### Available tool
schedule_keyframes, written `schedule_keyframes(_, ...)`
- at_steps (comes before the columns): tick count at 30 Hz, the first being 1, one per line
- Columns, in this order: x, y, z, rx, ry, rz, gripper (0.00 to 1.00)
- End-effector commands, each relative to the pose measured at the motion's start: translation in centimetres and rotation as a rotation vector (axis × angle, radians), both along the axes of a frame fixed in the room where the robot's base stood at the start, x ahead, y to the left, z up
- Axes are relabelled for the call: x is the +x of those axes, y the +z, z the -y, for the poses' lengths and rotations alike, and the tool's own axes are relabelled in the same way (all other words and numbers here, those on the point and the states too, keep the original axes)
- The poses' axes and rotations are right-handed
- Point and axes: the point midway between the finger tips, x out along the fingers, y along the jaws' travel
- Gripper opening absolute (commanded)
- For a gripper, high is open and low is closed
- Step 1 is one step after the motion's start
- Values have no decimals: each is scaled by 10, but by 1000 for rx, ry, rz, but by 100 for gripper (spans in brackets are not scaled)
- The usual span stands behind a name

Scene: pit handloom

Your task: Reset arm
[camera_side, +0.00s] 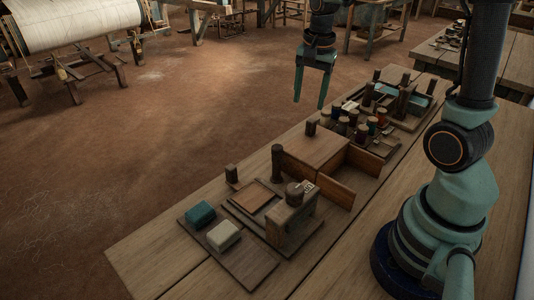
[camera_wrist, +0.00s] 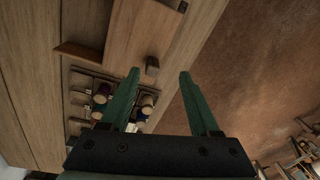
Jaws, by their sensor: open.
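My gripper (camera_side: 312,88) hangs in the air near the far left edge of the workbench (camera_side: 135,255) in the side view, fingers pointing down. Its two green fingers are apart with nothing between them. In the wrist view the gripper (camera_wrist: 158,85) is also open and empty, with the bench edge and the brown floor beyond its fingertips. It touches nothing that I can see.
On the bench are a teal block (camera_side: 200,214), a cream block (camera_side: 224,236), an open wooden box (camera_side: 318,150) and several spools (camera_side: 345,125). Dark wooden posts (camera_side: 277,160) stand upright. A loom (camera_side: 75,25) stands at the back left. The floor between is clear.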

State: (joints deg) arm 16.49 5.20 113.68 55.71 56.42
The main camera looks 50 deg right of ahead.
Motion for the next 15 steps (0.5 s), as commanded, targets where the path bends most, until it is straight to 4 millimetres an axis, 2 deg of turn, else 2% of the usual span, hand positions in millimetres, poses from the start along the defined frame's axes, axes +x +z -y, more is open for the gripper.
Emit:
schedule_keyframes(1, -5, 13, -12, -18, 97, 35, 62)
schedule_keyframes(6, -25, 42, -45, -88, 436, 128, 62)
schedule_keyframes(15, -66, 67, -92, -250, 987, 272, 62)
